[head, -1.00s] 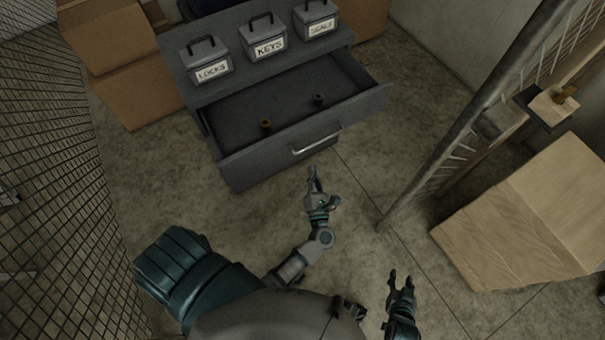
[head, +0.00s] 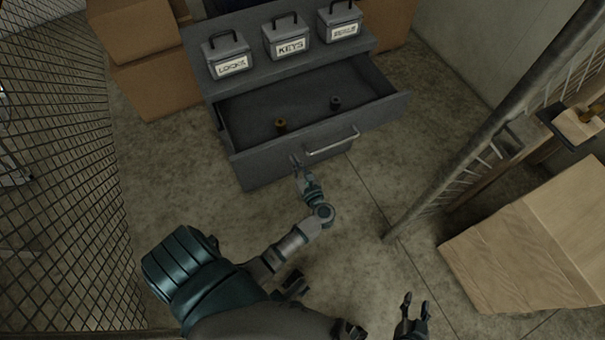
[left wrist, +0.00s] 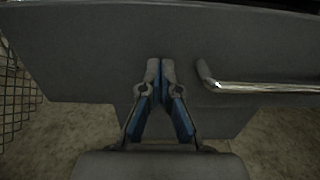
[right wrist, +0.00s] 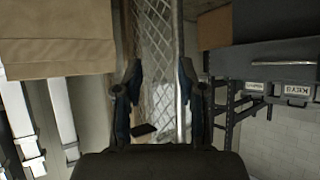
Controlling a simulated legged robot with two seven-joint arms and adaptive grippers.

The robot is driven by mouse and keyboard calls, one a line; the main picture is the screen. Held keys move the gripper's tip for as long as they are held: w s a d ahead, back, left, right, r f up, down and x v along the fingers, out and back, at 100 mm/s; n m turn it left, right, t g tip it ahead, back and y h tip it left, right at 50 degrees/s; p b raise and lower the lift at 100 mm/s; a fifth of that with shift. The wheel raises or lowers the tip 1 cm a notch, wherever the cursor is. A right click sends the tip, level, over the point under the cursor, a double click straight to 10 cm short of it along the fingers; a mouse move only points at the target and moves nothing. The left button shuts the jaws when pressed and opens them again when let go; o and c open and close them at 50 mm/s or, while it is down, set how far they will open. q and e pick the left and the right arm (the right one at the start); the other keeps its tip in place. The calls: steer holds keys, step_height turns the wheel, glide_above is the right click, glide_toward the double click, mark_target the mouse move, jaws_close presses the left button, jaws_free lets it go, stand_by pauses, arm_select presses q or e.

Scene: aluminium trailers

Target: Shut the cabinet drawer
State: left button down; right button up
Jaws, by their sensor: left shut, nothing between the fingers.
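The grey cabinet (head: 205,82) has its top drawer (head: 245,168) pulled out. Two small cylinders, one brownish (head: 281,125) and one dark (head: 335,103), stand in the drawer. A silver bar handle (head: 332,141) is on the drawer front. My left gripper (head: 298,164) is shut and empty at the drawer front, left of the handle. In the left wrist view its closed fingertips (left wrist: 160,64) point at the grey front beside the handle (left wrist: 255,87); I cannot tell whether they touch. My right gripper (head: 414,300) is open and empty, low and away from the cabinet; its spread fingers (right wrist: 163,75) show in the right wrist view.
Three labelled grey boxes stand on the cabinet top: one left (head: 229,55), KEYS (head: 287,38), one right (head: 340,20). Cardboard boxes (head: 150,80) are behind left. Wire mesh (head: 60,150) runs along the left, a metal post (head: 470,135) and wooden box (head: 530,245) on the right.

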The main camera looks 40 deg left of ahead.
mark_target(288, 150)
arm_select(q)
steer(key=shift+x, duration=1.4)
steer(key=shift+s+f, duration=0.1)
steer(key=shift+s, duration=0.05)
arm_select(e)
steer(key=shift+w+a+r, duration=0.1)
steer(key=shift+a+r, duration=0.05)
steer(key=shift+a, duration=0.25)
arm_select(q)
steer(key=shift+d, duration=0.1)
arm_select(e)
steer(key=shift+d, duration=0.2)
